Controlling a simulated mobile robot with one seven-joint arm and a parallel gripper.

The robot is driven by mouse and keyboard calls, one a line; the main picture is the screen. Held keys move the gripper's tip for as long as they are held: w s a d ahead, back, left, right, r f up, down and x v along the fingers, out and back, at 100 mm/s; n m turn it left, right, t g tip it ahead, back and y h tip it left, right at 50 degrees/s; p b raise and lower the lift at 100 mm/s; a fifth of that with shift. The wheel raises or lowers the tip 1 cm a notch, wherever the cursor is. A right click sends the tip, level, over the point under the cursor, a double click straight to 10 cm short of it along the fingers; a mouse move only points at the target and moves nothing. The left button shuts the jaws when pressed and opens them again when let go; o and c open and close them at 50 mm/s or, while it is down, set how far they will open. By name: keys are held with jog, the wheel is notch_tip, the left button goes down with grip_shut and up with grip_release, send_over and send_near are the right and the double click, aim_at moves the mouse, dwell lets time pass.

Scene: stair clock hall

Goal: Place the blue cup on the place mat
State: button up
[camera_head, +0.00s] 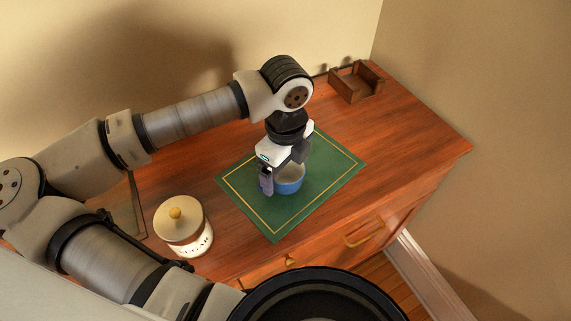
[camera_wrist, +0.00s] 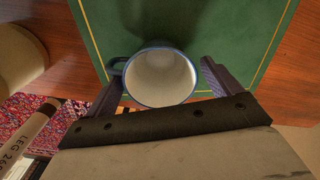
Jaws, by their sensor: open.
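The blue cup (camera_head: 289,182) stands upright on the green place mat (camera_head: 243,190), which has a yellow border line. In the wrist view the cup (camera_wrist: 160,77) shows its white inside, blue rim and a handle on the left; it looks empty. The mat (camera_wrist: 225,30) lies under it. My gripper (camera_head: 285,172) is down at the cup. In the wrist view its two fingers (camera_wrist: 160,85) are apart, one on each side of the cup. I cannot tell whether either finger touches it. The gripper hides part of the cup in the head view.
A small wooden tray (camera_head: 357,82) sits at the back right. Walls close off the back and right. The top right of the mat is clear.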

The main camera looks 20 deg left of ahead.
notch_tip(320, 180, up, 12)
jog(key=b, duration=0.1)
dwell(0.5)
